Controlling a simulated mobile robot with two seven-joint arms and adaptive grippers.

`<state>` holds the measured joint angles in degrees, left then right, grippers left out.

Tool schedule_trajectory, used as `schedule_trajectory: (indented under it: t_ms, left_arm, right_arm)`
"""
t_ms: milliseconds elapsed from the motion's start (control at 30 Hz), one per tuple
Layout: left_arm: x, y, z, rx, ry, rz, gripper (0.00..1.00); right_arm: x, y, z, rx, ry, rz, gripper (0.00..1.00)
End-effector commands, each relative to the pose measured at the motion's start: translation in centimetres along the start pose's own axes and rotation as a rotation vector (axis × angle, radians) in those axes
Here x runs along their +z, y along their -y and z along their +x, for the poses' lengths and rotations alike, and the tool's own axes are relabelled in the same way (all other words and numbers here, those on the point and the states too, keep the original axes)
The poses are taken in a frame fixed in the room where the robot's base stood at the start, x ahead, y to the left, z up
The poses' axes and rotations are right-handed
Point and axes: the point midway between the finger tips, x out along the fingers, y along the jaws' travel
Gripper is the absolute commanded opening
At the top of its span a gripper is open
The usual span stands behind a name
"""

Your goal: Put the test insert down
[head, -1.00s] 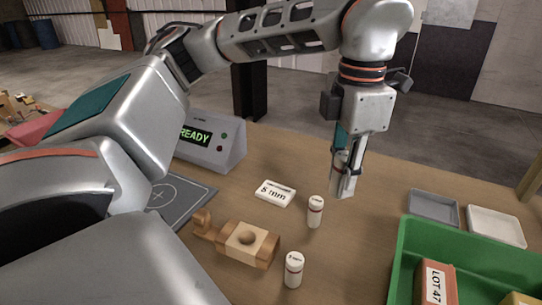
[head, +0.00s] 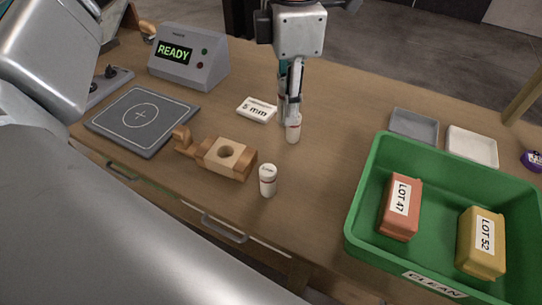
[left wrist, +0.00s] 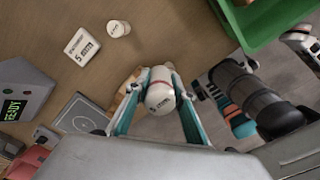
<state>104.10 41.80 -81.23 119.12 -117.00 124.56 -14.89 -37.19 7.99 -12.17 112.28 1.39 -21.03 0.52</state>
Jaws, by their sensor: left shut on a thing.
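My left gripper (head: 290,108) points down over the table; in the left wrist view (left wrist: 158,82) its teal fingers are shut on a white test insert (left wrist: 160,98) with a red band. In the head view the fingers mostly hide that held insert. A similar white insert (head: 293,130) stands upright just below the fingertips in the picture, near the "5 mm" card (head: 257,110); it also shows in the left wrist view (left wrist: 118,28). Another insert (head: 268,181) stands beside the wooden block with a round hole (head: 240,163).
The grey READY box (head: 190,62) and a dark pad with a circle (head: 120,132) are at the left. The green bin (head: 358,215) holds two lot boxes. A grey tray (head: 414,126) and a white tray (head: 472,147) lie behind it.

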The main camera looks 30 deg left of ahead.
Motion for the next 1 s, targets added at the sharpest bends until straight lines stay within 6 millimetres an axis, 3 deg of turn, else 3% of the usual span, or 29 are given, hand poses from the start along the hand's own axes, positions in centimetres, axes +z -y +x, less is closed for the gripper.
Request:
schedule_trajectory:
  t_ms: [100,433,600,767,1000]
  left_arm:
    - [-0.1,0.1,3.3,-0.006,-0.005,0.001,0.01]
    - [-0.1,0.1,10.9,-0.005,-0.004,-0.001,0.01]
    - [-0.1,0.0,13.0,-0.003,-0.002,-0.002,0.01]
    - [-0.1,0.0,13.8,-0.002,-0.001,-0.002,0.01]
    - [-0.1,0.1,17.1,-0.004,-0.003,-0.001,0.01]
  right_arm:
    - [0.5,0.2,0.1,-0.002,0.005,0.001,0.40]
    - [0.8,0.2,0.2,-0.003,0.007,0.000,0.40]
    - [0.5,0.1,0.3,-0.001,0.001,-0.002,0.40]
    - [0.3,0.0,0.3,0.001,-0.002,-0.003,0.40]
    - [0.6,0.0,0.4,0.002,0.000,-0.004,0.40]
